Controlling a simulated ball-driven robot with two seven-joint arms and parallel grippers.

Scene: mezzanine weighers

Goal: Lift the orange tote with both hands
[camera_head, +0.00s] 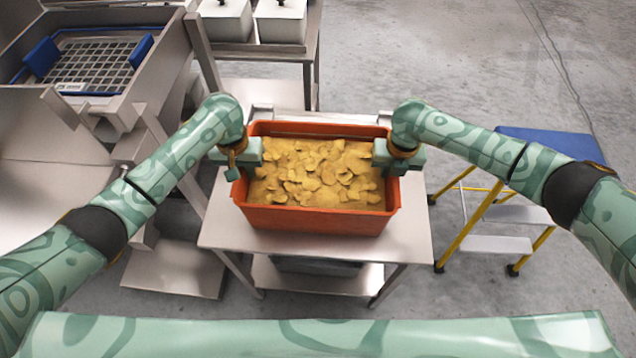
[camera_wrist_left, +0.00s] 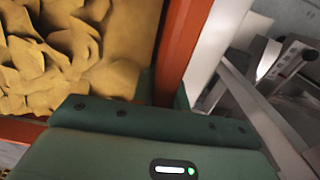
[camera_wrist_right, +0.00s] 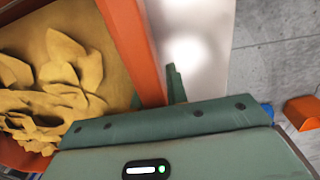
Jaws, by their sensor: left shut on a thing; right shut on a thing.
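The orange tote (camera_head: 315,219) is full of yellow chip-like pieces (camera_head: 318,172) and is over the metal table in the head view. I cannot tell whether its base touches the tabletop. My left gripper (camera_head: 241,160) is shut on the tote's left wall, whose rim also shows in the left wrist view (camera_wrist_left: 180,50). My right gripper (camera_head: 385,157) is shut on the tote's right wall, whose rim shows in the right wrist view (camera_wrist_right: 135,50). The fingertips are mostly hidden by the gripper bodies.
The metal table (camera_head: 412,235) has a lower shelf. A blue-topped step stool (camera_head: 550,142) with yellow legs stands at right. A steel machine with a grid tray (camera_head: 80,68) stands at left. Lidded white containers (camera_head: 281,20) sit on a bench behind. Open floor lies at upper right.

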